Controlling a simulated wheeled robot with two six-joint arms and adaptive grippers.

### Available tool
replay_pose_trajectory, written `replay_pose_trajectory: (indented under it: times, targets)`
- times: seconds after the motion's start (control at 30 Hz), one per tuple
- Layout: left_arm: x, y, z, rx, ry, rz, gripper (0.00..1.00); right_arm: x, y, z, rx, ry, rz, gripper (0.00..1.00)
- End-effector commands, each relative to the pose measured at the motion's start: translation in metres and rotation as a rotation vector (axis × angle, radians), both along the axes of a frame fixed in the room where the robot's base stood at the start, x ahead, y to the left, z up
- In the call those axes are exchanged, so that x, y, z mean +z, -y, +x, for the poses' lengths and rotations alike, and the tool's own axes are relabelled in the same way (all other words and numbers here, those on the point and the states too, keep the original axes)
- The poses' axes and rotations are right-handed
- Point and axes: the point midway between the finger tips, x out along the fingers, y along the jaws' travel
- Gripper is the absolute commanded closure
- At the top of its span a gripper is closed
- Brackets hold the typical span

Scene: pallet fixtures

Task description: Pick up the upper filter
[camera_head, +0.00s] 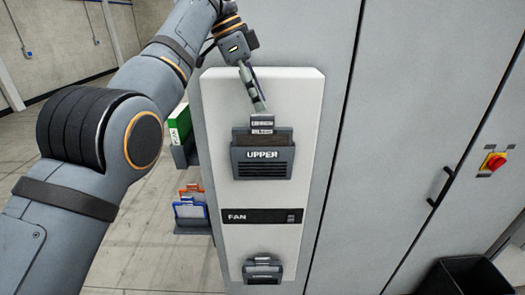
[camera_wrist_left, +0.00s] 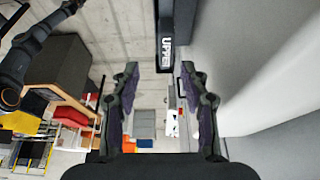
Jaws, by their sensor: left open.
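The upper filter (camera_head: 262,139) is a dark panel with a labelled tab on top. It sits in the grey holder marked UPPER (camera_head: 262,157) on the white panel of a grey cabinet. My left gripper (camera_head: 258,106) is just above the tab, pointing down at it. Whether it touches the tab cannot be told. In the left wrist view the gripper's fingers (camera_wrist_left: 160,72) are spread with nothing clearly between them. The UPPER holder (camera_wrist_left: 167,42) shows there beyond the fingertips, turned sideways. My right gripper is not in view.
Below are a FAN switch strip (camera_head: 262,216) and a lower holder (camera_head: 262,269) with a tabbed piece. Racks with a green item (camera_head: 180,123) and blue and orange items stand left of the cabinet. A black bin (camera_head: 465,277) and a red switch (camera_head: 494,162) are at right.

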Motion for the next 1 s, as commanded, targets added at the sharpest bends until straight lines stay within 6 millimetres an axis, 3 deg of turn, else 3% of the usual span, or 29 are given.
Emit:
replay_pose_trajectory:
  times: [0.03,0.17,0.4,0.5,0.73,0.87,1.0]
  targets:
    - [-0.015,0.003,0.0,-0.001,-0.003,0.0,0.55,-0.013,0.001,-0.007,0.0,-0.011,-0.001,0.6]
    - [-0.039,0.011,0.0,-0.001,-0.003,0.0,0.55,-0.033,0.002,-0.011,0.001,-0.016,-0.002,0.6]
    - [-0.046,0.017,0.0,0.001,-0.001,0.0,0.55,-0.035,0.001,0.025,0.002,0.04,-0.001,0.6]
    - [-0.058,0.017,0.0,0.0,-0.002,0.0,0.55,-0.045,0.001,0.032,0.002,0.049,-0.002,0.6]
    - [-0.095,0.025,0.0,-0.001,-0.002,0.0,0.55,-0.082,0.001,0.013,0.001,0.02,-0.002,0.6]
    - [-0.096,0.027,0.0,0.0,-0.001,0.0,0.55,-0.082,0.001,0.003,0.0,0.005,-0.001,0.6]
    - [-0.095,0.027,0.0,0.001,-0.001,0.0,0.56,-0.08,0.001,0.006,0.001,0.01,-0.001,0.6]
